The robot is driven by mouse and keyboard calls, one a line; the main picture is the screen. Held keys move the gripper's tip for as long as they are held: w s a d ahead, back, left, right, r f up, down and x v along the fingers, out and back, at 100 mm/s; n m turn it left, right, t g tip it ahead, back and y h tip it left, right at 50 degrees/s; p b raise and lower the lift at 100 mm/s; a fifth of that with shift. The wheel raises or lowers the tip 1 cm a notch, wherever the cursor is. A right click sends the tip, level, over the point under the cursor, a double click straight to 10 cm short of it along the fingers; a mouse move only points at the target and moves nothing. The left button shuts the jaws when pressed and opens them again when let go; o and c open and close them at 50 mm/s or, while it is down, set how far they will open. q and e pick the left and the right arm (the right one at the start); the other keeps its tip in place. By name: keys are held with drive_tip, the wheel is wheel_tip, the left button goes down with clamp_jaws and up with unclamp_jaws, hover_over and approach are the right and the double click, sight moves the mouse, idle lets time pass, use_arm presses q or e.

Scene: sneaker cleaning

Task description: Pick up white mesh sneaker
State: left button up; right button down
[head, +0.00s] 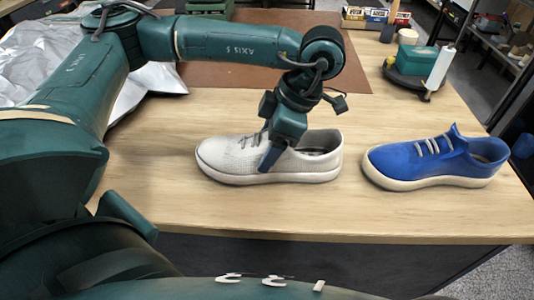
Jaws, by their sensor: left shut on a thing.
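The white mesh sneaker (225,158) sits upright on the wooden table, toe to the left, near the front edge. My left gripper (270,160) reaches down onto it from above, at the laces and the front of the collar. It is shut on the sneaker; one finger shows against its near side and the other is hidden. The sole appears to be at table level; I cannot tell if it touches. My right gripper is not in the head view.
A blue sneaker (415,163) stands on the table (150,210) to the right. Behind are a brown mat (350,75), crumpled silver foil (40,60), a green box (416,60) with a white roll (440,68) beside it, and small boxes (365,17) at the back.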

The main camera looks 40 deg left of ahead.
use_arm(q)
drive_tip(key=c, duration=0.5)
